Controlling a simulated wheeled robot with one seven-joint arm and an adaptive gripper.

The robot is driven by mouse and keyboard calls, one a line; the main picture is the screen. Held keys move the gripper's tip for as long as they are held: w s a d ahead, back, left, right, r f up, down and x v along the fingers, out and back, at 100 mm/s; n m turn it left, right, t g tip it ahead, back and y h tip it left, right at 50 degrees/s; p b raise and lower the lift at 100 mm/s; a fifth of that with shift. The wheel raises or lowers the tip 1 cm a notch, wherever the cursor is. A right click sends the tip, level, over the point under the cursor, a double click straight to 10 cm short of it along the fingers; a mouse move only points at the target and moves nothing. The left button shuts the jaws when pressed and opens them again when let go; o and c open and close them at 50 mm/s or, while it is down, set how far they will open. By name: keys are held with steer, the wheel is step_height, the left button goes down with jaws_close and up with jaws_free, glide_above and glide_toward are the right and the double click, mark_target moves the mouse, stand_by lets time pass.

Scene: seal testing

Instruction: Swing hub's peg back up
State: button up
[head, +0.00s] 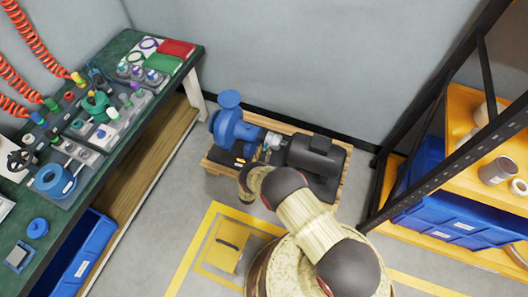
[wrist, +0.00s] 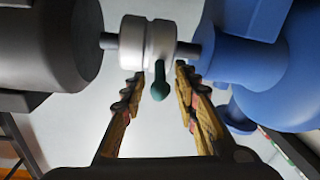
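The hub (wrist: 147,42) is a silver-white coupling on a dark shaft between a black motor and a blue pump. It also shows, small, in the head view (head: 272,140). The dark green peg (wrist: 159,88) sticks out of the hub and points down in the wrist picture, towards my palm. My gripper (wrist: 161,74) is open, with one finger on each side of the peg. Gaps show between the peg and both fingers. The tips are close to the hub's lower edge; whether they touch it I cannot tell. In the head view my arm hides part of this area.
The blue pump (head: 232,128) and black motor (head: 314,154) stand on a wooden pallet (head: 217,160) by the wall. A cluttered green workbench (head: 125,45) is at left. A rack with blue bins (head: 425,160) is at right. Yellow-marked floor (head: 195,252) lies in front.

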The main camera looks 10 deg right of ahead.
steer(key=c, duration=0.8)
stand_by(0.4)
